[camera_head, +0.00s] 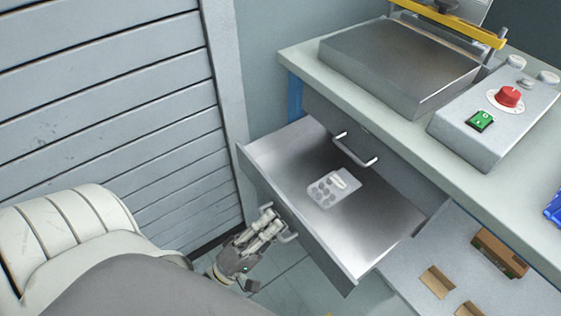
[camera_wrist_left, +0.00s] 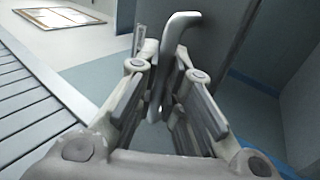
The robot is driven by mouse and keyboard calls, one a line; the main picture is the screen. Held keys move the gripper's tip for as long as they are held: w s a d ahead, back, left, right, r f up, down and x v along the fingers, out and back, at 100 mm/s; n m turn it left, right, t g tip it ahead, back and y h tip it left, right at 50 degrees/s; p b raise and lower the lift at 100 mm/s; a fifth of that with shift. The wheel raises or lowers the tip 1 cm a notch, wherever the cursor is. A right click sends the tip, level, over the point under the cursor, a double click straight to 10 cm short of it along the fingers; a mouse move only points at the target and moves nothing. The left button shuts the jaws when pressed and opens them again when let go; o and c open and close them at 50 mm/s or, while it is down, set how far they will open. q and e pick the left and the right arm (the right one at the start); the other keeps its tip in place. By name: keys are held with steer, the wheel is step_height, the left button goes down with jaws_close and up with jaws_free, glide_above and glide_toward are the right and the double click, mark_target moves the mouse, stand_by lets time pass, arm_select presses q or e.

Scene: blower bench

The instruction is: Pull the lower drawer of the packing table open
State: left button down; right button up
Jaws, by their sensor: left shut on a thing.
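The lower drawer (camera_head: 370,238) of the packing table (camera_head: 300,56) stands pulled well out, and its metal inside shows from above. A blister pack (camera_head: 325,192) lies flat in it. My left gripper (camera_head: 272,220) is at the outside of the drawer's front, shut on its bar handle (camera_head: 290,238). In the left wrist view the handle (camera_wrist_left: 182,22) rises between the two fingers of the gripper (camera_wrist_left: 160,70). The fingers hide part of the handle. The upper drawer, with its own handle (camera_head: 356,152), is closed above. My right gripper is not in view.
A slatted grey wall (camera_head: 110,100) stands at the left. On the tabletop are a metal sealing machine (camera_head: 395,62) and a control box (camera_head: 490,125) with a red knob. A lower shelf (camera_head: 400,280) holds cardboard pieces at the right.

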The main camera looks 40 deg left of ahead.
arm_select(q)
steer(key=shift+s+f, duration=0.1)
steer(key=shift+s, duration=0.05)
steer(key=c, duration=1.8)
jaws_free()
steer(key=v, duration=1.2)
steer(key=shift+a, duration=0.1)
